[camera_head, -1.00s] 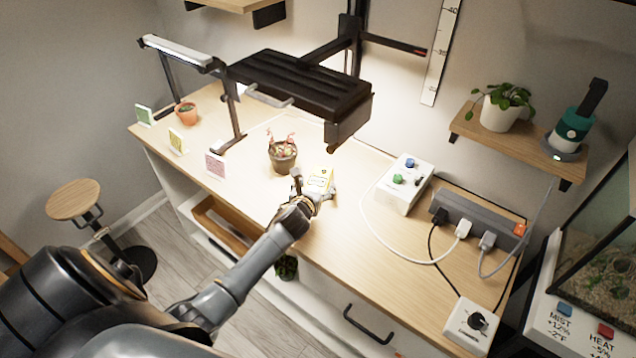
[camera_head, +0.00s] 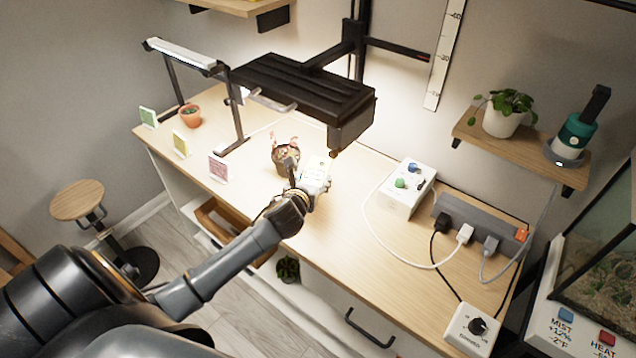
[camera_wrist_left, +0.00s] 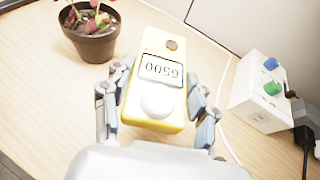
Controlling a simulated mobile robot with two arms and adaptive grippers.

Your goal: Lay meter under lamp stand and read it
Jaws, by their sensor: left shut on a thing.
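The yellow meter (camera_wrist_left: 155,112) is held between the fingers of my left gripper (camera_wrist_left: 157,120). The meter's display (camera_wrist_left: 161,70) is lit and its digits appear upside down, looking like 6500. A pale dome sits below the display. In the head view the meter (camera_head: 317,168) looks pale and washed out, partly covered by my left gripper (camera_head: 308,186). It is over the bench, just right of the potted plant, below the black lamp panel (camera_head: 300,88) on its stand (camera_head: 352,45). I cannot tell whether the meter touches the bench. My right gripper is not in view.
The brown potted plant (camera_wrist_left: 93,42) stands close left of the meter. A control box (camera_head: 408,190) with knobs, a power strip (camera_head: 478,222) and cables occupy the bench's right. A white bar lamp (camera_head: 180,52) and small cards stand left. The bench front centre is clear.

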